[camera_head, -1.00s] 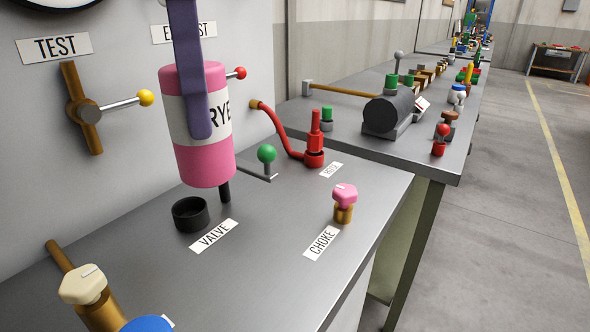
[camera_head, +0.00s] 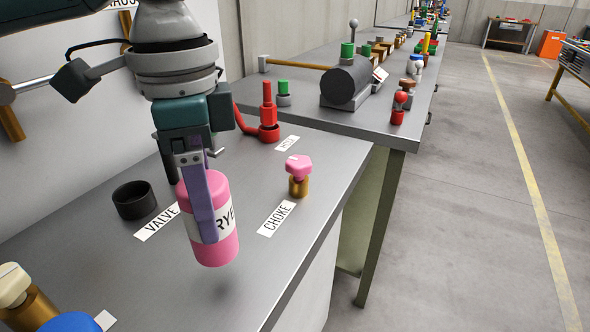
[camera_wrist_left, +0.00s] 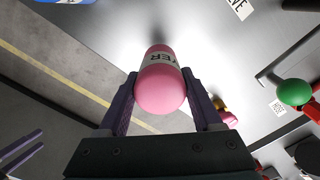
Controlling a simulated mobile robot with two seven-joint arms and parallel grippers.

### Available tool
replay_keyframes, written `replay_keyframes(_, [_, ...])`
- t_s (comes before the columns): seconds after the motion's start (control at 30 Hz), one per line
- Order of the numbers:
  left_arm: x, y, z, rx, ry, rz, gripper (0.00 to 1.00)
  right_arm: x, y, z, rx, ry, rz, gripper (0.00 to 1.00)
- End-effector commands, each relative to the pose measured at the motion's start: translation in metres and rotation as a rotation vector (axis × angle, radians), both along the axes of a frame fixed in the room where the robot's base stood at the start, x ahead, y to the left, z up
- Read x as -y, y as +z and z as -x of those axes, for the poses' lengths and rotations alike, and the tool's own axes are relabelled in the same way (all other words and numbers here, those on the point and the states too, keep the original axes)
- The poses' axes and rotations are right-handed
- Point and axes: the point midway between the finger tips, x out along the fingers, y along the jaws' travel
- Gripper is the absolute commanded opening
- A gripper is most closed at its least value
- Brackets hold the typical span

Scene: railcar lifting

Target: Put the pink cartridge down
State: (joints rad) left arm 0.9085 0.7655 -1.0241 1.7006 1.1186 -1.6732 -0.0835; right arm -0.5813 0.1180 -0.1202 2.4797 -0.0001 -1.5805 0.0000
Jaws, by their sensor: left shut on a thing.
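The pink cartridge (camera_head: 217,248) has a white band with black lettering and hangs nearly upright over the front of the grey bench top. A soft shadow lies below it, so it looks a little above the surface. My left gripper (camera_head: 204,212) has purple fingers and is shut on the cartridge from its sides. In the left wrist view the cartridge (camera_wrist_left: 160,88) sits between both fingers. Two purple fingers at the lower left of that view look like my right gripper (camera_wrist_left: 30,150), apart and empty.
A black cup (camera_head: 135,201), empty, stands left of the cartridge by the VALVE label (camera_head: 157,222). A pink-topped brass knob (camera_head: 298,175) stands to the right near the CHOKE label (camera_head: 276,218). A red fitting (camera_head: 267,118) is behind. The bench front (camera_head: 150,285) is bare.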

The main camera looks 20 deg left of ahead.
Motion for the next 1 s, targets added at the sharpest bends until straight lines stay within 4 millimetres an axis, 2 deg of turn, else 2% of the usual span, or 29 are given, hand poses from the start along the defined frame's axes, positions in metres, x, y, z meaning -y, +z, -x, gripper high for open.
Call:
replay_keyframes(0.27, [0.000, -0.039, 0.000, -0.001, 0.000, -0.001, 0.00, 0.000, -0.006, 0.000, 0.001, -0.001, -0.001, 0.69])
replay_keyframes(0.67, [0.000, -0.044, 0.000, 0.001, -0.001, 0.000, 0.00, 0.000, -0.005, 0.000, 0.001, -0.001, 0.000, 0.69])
replay_keyframes(0.7, [0.000, -0.045, 0.000, 0.000, 0.000, 0.000, 0.68, 0.000, -0.005, 0.000, 0.001, -0.001, 0.000, 0.69])
replay_keyframes(0.93, [0.000, -0.045, 0.000, 0.001, -0.001, -0.001, 0.93, 0.000, -0.005, 0.000, 0.001, 0.000, 0.000, 0.69])
replay_keyframes(1.0, [0.000, -0.045, 0.000, 0.001, -0.001, -0.001, 0.96, 0.000, -0.005, 0.000, 0.001, 0.001, 0.001, 0.69])
